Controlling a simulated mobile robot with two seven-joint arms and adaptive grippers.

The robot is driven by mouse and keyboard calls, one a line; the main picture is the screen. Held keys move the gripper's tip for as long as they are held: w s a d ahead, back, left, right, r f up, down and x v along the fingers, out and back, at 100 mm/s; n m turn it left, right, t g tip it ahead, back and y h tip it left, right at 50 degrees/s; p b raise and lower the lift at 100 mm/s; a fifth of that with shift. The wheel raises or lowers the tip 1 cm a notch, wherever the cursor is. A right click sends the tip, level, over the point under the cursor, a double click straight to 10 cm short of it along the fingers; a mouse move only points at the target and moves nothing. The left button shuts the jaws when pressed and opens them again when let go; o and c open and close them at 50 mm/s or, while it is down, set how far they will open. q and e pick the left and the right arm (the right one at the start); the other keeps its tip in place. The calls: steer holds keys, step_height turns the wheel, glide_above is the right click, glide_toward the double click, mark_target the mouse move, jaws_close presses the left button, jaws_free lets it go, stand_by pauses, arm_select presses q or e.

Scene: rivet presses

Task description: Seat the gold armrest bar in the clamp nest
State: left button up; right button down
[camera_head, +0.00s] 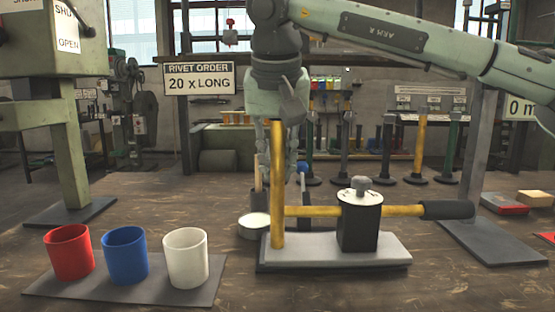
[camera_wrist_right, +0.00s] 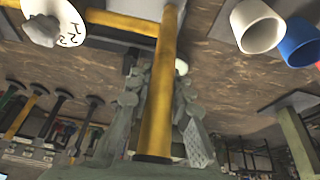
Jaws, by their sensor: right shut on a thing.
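A gold bar (camera_head: 277,190) stands upright, its lower end at the left edge of the clamp's pale base plate (camera_head: 385,250). My right gripper (camera_head: 279,170) comes down from above and is shut on this bar; in the right wrist view the bar (camera_wrist_right: 161,85) runs between its fingers (camera_wrist_right: 165,75). A horizontal gold length (camera_head: 310,211) with a dark grip (camera_head: 447,210) passes by the black clamp block (camera_head: 357,228), under a white round top with a knob. I cannot tell whether the two gold lengths are joined, or whether either is fully seated. My left gripper is out of view.
Red (camera_head: 68,252), blue (camera_head: 125,254) and white (camera_head: 186,257) cups stand on a dark mat at the front left. Red (camera_head: 503,204) and yellow (camera_head: 536,198) blocks lie at right. The front centre bench is clear.

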steer(key=shift+s+r, duration=0.15)
steer(key=shift+s, duration=0.05)
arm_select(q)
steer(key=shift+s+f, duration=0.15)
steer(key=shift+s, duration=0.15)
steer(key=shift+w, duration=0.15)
arm_select(e)
steer(key=shift+r+p, duration=0.1)
steer(key=shift+p, duration=0.25)
steer(key=shift+w+f, duration=0.25)
steer(key=shift+f, duration=0.05)
steer(key=shift+w+f, duration=0.7)
steer(key=shift+f, duration=0.05)
steer(key=shift+w+p, duration=0.2)
steer(key=shift+p, duration=0.1)
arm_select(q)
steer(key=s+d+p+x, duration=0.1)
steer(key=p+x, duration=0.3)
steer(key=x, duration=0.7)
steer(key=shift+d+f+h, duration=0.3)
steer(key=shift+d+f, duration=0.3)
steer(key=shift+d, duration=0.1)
arm_select(e)
steer(key=shift+w, duration=2.4)
